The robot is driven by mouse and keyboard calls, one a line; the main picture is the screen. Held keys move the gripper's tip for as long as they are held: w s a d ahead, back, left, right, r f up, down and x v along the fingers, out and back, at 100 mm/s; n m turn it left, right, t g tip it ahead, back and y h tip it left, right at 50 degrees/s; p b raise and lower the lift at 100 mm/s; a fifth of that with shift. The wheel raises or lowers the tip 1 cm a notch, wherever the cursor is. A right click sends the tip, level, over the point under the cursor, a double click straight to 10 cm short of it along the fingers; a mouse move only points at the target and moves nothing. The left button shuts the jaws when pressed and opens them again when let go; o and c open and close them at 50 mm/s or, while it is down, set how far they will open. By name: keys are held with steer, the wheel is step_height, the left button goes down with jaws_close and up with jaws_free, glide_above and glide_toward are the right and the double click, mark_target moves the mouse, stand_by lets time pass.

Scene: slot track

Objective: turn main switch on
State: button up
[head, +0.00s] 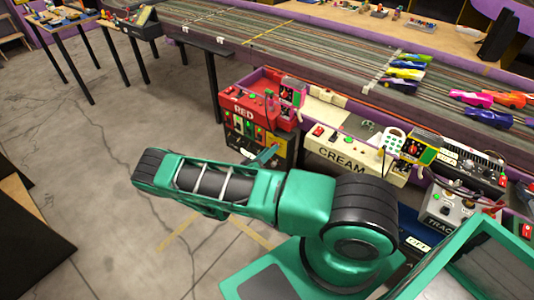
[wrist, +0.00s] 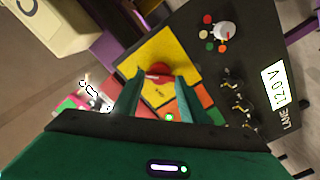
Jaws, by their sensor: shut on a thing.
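In the wrist view, a red knob (wrist: 159,69), which looks like the main switch, sits on a yellow plate (wrist: 180,50) on a dark control panel (wrist: 215,75). My gripper (wrist: 158,80) has its two green fingers on either side of the red knob, shut on it. The fingers partly hide the knob's sides, and its exact turn angle is hard to read. A green light (wrist: 169,117) glows near the plate. In the head view, my gripper (head: 266,155) is at the front of the dark box (head: 262,145) below the red RED unit (head: 258,108).
The panel also bears a selector knob (wrist: 223,30) with coloured dots and a display (wrist: 274,84) reading 12.0 V. The cream unit (head: 350,150) stands to the right of the RED unit. The slot track (head: 300,55) runs above. Open floor (head: 110,160) lies left.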

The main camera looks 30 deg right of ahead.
steer(key=shift+s+f, duration=0.2)
steer(key=shift+f, duration=0.05)
steer(key=o, duration=1)
steer(key=shift+o, duration=0.2)
steer(key=shift+w+r, duration=0.1)
steer(key=shift+a, duration=0.15)
steer(key=v, duration=1)
steer(key=shift+a, duration=0.25)
